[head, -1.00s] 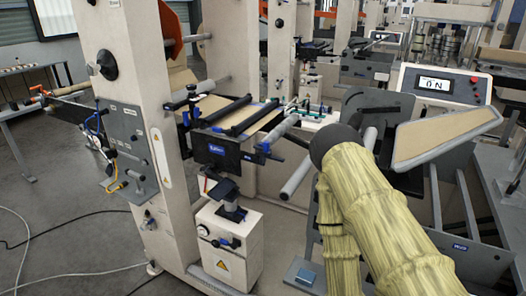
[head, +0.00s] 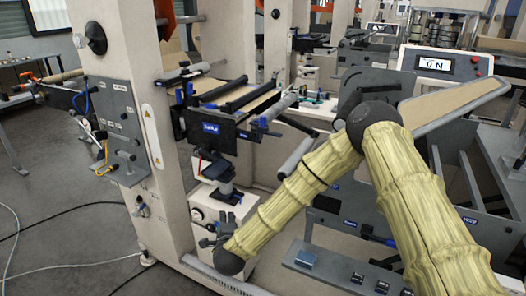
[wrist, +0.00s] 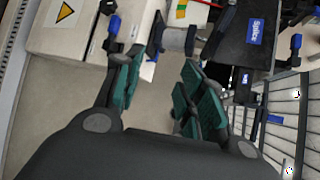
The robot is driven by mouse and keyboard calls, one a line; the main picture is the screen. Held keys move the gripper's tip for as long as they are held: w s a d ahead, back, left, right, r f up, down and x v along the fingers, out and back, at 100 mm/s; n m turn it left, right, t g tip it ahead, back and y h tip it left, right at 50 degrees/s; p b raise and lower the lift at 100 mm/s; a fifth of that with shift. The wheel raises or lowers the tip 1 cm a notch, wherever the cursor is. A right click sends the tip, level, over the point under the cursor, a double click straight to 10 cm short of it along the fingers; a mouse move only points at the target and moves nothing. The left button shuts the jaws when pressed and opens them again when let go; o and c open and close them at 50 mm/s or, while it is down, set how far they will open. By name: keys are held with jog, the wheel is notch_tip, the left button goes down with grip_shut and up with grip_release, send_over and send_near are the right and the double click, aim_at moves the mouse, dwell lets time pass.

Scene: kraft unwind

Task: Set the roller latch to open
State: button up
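My gripper (head: 222,230) hangs low in front of the white cabinet below the splice unit. In the wrist view, my gripper (wrist: 158,88) has its two green-padded fingers apart, with nothing between them. The dark splice unit (head: 211,127) has a blue label and carries rollers on top. It also shows upside down at the top right of the wrist view (wrist: 243,40). A blue-tipped lever (head: 259,122) sits at its right side. I cannot tell which part is the roller latch or how it is set.
A white cabinet (head: 209,206) with a gauge stands below the splice unit. A grey control panel (head: 116,125) with cables is on the left column. A display reading "ON" (head: 434,64) is at right. Cables lie on the open floor at left.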

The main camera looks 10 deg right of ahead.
jog(key=w+d+r+m+t+h+b, duration=0.2)
jog(key=w+r+m+h, duration=0.2)
jog(key=w+r+m, duration=0.5)
jog(key=m+g+h+b, duration=0.2)
jog(key=m+h+b, duration=0.35)
jog(key=m, duration=0.85)
send_near(262, 118)
jog(key=w+h+p, duration=0.2)
jog(key=x, duration=0.3)
jog(key=p+x, duration=0.1)
jog(key=x, duration=0.2)
jog(key=f+x, duration=0.1)
jog(key=x, duration=0.2)
jog(key=shift+w+d, duration=0.1)
jog(key=shift+d, duration=0.1)
jog(key=shift+c, duration=0.3)
grip_shut()
